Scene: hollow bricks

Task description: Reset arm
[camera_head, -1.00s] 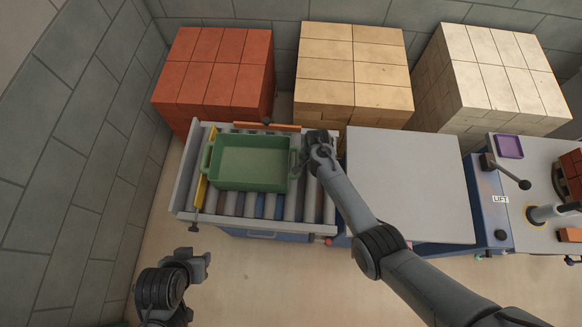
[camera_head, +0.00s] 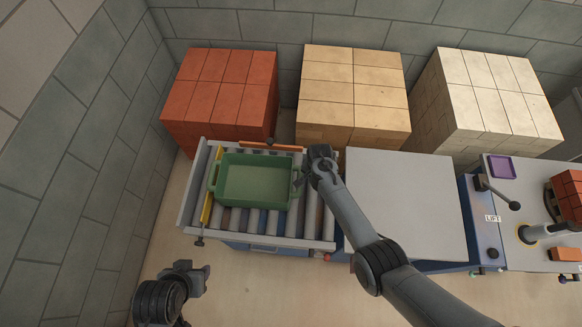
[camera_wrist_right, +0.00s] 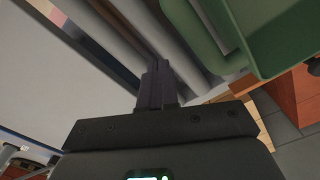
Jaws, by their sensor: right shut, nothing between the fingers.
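My right arm reaches in from the lower right in the head view, and its gripper (camera_head: 318,166) is over the right part of the roller conveyor, beside the right end of the green crate. In the right wrist view the fingers (camera_wrist_right: 158,84) are together with nothing between them, and the green crate (camera_wrist_right: 268,35) is apart from them at the upper right. The green crate (camera_head: 254,200) sits upright on the rollers and looks empty. My left gripper (camera_head: 200,278) hangs over the floor at the lower left; its finger gap is unclear.
The roller conveyor (camera_head: 228,238) has side rails and a yellow bar (camera_head: 211,190). A grey table (camera_head: 405,200) stands to its right, then a LIFT station with a purple tray (camera_head: 501,167). Red (camera_head: 225,95), tan (camera_head: 353,90) and pale (camera_head: 490,95) brick stacks stand behind.

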